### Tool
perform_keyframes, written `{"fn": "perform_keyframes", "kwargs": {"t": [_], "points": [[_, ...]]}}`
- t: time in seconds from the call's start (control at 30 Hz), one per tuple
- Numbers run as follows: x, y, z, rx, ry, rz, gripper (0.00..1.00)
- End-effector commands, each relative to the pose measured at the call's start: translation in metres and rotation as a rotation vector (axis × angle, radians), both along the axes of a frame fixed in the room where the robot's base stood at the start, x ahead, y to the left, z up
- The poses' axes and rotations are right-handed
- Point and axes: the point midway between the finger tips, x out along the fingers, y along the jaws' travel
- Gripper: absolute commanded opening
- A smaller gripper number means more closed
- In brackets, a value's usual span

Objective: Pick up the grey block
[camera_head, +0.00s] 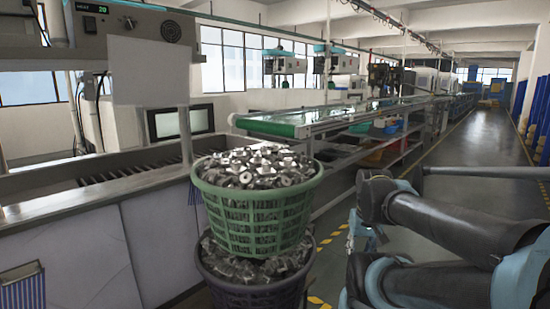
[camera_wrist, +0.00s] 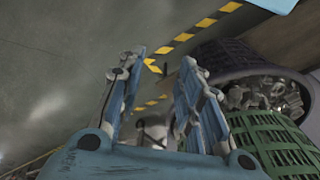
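I cannot clearly pick out a single grey block. Many grey metal pieces (camera_head: 258,168) fill the green basket (camera_head: 255,215), heaped above its rim. My gripper (camera_wrist: 162,68) shows in the wrist view with its two blue fingers apart and nothing held between the tips. A small pale thing (camera_wrist: 153,130) shows low between the fingers, too blurred to name. In the wrist view the green basket (camera_wrist: 275,145) is at the right, apart from my gripper. In the head view my arm is folded at the lower right, and the gripper cannot be made out there.
A dark purple basket (camera_head: 250,285) with more metal pieces stands under the green one. A long metal tank (camera_head: 90,190) fills the left. A conveyor with a green belt (camera_head: 300,120) runs back. The aisle floor (camera_head: 480,185) at the right is clear, with yellow-black floor tape (camera_wrist: 182,37).

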Motion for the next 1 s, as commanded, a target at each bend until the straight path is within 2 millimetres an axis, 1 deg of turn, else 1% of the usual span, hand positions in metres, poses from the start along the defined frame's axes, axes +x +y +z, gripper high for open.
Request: {"fn": "perform_keyframes", "kwargs": {"t": [0.23,0.27,0.3,0.33,0.37,0.47,0.57,0.67,0.7,0.77,0.8,0.87,0.9,0.97,1.0], "points": [[0.0,0.0,0.0,0.0,0.0,0.0,0.33],[0.0,0.0,0.0,0.0,0.0,0.0,0.4],[-0.002,0.0,0.002,0.0,-0.003,0.001,0.49],[-0.006,0.001,0.006,0.001,-0.011,0.002,0.56],[-0.006,0.001,0.009,0.0,-0.013,0.005,0.58],[0.007,0.004,0.027,0.002,-0.021,0.024,0.58],[0.032,0.014,0.058,0.005,-0.034,0.058,0.58],[0.064,0.025,0.099,0.01,-0.05,0.102,0.58],[0.078,0.03,0.115,0.013,-0.058,0.12,0.58],[0.098,0.038,0.139,0.015,-0.069,0.148,0.58],[0.112,0.045,0.154,0.017,-0.076,0.167,0.58],[0.133,0.054,0.177,0.02,-0.087,0.193,0.58],[0.146,0.062,0.192,0.023,-0.095,0.212,0.58],[0.167,0.073,0.213,0.025,-0.105,0.24,0.58],[0.18,0.081,0.227,0.028,-0.113,0.259,0.58]]}}
